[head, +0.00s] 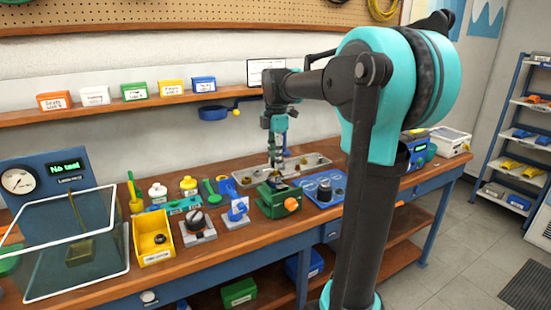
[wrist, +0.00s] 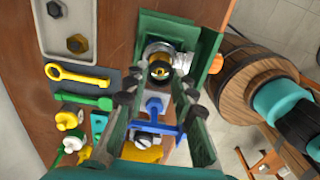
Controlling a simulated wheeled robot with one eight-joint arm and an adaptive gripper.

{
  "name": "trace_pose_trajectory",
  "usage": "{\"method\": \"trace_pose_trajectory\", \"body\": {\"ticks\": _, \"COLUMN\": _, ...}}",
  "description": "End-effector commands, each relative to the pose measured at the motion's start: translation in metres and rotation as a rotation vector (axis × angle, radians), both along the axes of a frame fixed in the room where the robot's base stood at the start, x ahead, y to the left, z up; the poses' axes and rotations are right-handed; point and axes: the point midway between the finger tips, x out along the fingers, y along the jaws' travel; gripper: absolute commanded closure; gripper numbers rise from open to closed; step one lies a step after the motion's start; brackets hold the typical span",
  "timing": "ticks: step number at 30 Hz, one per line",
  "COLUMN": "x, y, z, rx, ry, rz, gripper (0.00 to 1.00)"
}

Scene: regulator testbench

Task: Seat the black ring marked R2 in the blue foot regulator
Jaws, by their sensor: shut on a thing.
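A green vise (head: 285,199) stands at the bench front. In the wrist view, the vise (wrist: 206,42) holds an upright silver regulator body (wrist: 181,62) with a brass-coloured centre. My gripper (head: 273,163) points down just above it. In the wrist view, my gripper's fingertips (wrist: 160,82) are at the near side of the body's mouth, shut on a small dark ring (wrist: 160,69). I cannot tell whether the ring touches the body, and no R2 mark is readable. I cannot make out a blue foot on the body, whose lower part is hidden.
A blue fixture (head: 237,209) and a black-knobbed plate (head: 197,237) stand left of the vise. A yellow bin (head: 143,256) holds a dark part. A blue mat (head: 311,184) lies right of the vise, and a metal tray (head: 313,161) with loose parts lies behind it. Bottles and wrenches crowd the left.

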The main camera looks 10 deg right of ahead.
Motion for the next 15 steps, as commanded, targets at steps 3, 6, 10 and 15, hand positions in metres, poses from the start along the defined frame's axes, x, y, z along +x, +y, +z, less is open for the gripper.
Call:
{"method": "trace_pose_trajectory", "body": {"ticks": 3, "x": 0.0, "y": 0.0, "z": -0.0005, "rx": 0.0, "ry": 0.0, "rz": 0.0, "gripper": 0.88}}
{"method": "trace_pose_trajectory", "body": {"ticks": 6, "x": 0.0, "y": 0.0, "z": -0.0018, "rx": 0.0, "ry": 0.0, "rz": 0.0, "gripper": 0.88}}
{"method": "trace_pose_trajectory", "body": {"ticks": 10, "x": 0.0001, "y": 0.0, "z": -0.0045, "rx": 0.0, "ry": 0.0, "rz": 0.0, "gripper": 0.88}}
{"method": "trace_pose_trajectory", "body": {"ticks": 15, "x": 0.0001, "y": 0.0, "z": -0.0084, "rx": 0.0, "ry": 0.0, "rz": 0.0, "gripper": 0.88}}
